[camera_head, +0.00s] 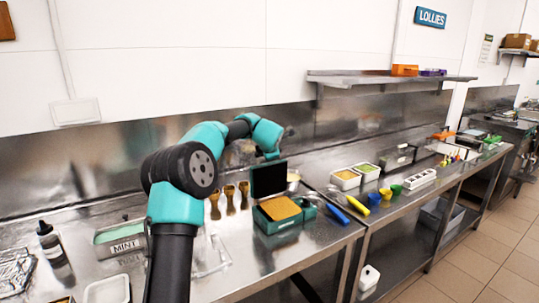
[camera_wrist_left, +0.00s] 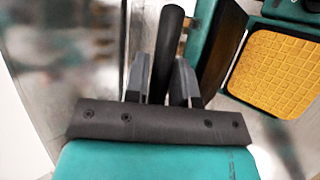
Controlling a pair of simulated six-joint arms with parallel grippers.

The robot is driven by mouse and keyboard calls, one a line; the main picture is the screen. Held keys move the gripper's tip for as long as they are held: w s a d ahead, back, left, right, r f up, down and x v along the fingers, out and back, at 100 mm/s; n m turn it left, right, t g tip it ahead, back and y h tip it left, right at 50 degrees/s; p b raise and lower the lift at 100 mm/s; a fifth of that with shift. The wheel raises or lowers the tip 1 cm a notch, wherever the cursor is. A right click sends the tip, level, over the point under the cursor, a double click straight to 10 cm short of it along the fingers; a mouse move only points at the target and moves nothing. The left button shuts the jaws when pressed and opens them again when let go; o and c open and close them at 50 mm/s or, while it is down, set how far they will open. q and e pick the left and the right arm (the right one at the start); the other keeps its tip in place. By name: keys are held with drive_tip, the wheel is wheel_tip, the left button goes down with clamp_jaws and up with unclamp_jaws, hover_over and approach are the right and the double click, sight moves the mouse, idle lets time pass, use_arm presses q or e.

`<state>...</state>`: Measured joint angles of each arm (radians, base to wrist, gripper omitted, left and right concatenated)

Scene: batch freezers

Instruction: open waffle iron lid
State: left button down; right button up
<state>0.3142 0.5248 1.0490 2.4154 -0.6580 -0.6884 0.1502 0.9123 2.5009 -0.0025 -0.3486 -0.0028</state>
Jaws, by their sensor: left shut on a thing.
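The teal waffle iron (camera_head: 278,228) stands on the steel counter with its lid (camera_head: 269,179) raised about upright, dark inner face showing. A golden waffle (camera_head: 280,208) lies in its base; the waffle also shows at the right of the wrist view (camera_wrist_left: 278,72). My left arm reaches over the counter to the lid's top and back. In the left wrist view my left gripper (camera_wrist_left: 162,82) is shut on the black lid handle (camera_wrist_left: 169,40), with a finger on each side. In the head view the lid and wrist mostly hide the fingertips. My right gripper is not in view.
Wooden scoops or brushes (camera_head: 229,199) stand left of the iron. A mint tub (camera_head: 122,241) and a dark bottle (camera_head: 51,243) are further left. Blue-handled scoops (camera_head: 338,214), topping tubs (camera_head: 346,179) and coloured cups (camera_head: 374,199) lie to the right. A wall shelf (camera_head: 385,78) hangs above.

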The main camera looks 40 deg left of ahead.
use_arm(q)
drive_tip(key=c, duration=1.1)
unclamp_jaws()
drive_tip(key=shift+a, duration=0.1)
drive_tip(key=v, duration=1.7)
drive_tip(key=shift+s+r, duration=0.15)
